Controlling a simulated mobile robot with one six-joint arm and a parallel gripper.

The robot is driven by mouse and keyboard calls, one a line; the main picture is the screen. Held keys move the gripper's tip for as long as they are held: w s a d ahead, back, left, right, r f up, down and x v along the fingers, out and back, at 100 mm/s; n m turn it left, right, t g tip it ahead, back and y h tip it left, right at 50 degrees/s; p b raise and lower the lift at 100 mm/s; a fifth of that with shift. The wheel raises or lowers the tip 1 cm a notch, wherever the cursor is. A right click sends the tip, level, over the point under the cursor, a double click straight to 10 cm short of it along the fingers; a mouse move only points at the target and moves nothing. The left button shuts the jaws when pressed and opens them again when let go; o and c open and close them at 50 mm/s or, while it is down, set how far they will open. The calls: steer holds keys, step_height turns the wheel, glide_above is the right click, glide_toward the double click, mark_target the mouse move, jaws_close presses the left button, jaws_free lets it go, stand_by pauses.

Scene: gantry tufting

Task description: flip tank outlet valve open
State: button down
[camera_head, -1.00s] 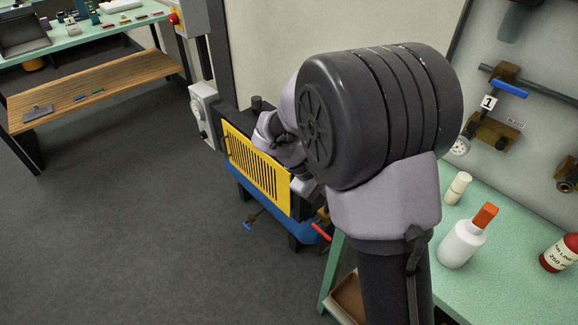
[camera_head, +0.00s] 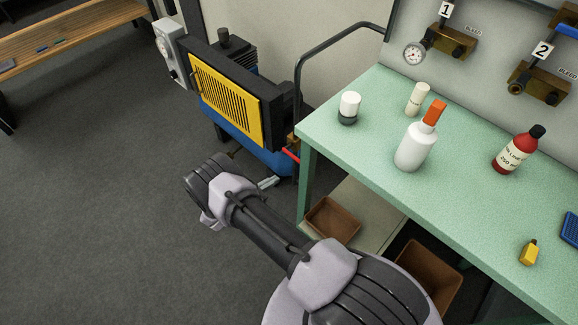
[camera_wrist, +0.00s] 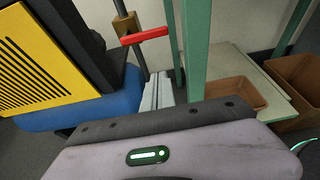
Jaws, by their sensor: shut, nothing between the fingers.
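The tank outlet valve shows in the wrist view as a brass body (camera_wrist: 126,24) on an upright pipe. Its red lever (camera_wrist: 145,36) sticks out to the right, across the pipe. In the head view the red lever (camera_head: 291,156) is small, at the right end of the blue tank (camera_head: 232,127), beside the bench leg. My gripper (camera_head: 273,181) is just below and left of the lever in the head view. In the wrist view my gripper's pale fingers (camera_wrist: 160,82) are together and empty, below the lever with a visible gap.
The yellow compressor guard (camera_head: 225,100) stands left of the valve. Open floor lies to the left.

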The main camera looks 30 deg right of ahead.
steer(key=b+x, duration=0.4)
steer(key=x, duration=0.5)
steer(key=shift+w+d+r, duration=0.1)
steer(key=shift+d+r, duration=0.1)
steer(key=shift+r, duration=0.75)
steer(key=shift+w+d+r, duration=0.1)
steer(key=shift+d+r, duration=0.15)
steer(key=shift+r, duration=0.65)
steer(key=shift+s+r, duration=0.1)
steer(key=shift+s, duration=0.05)
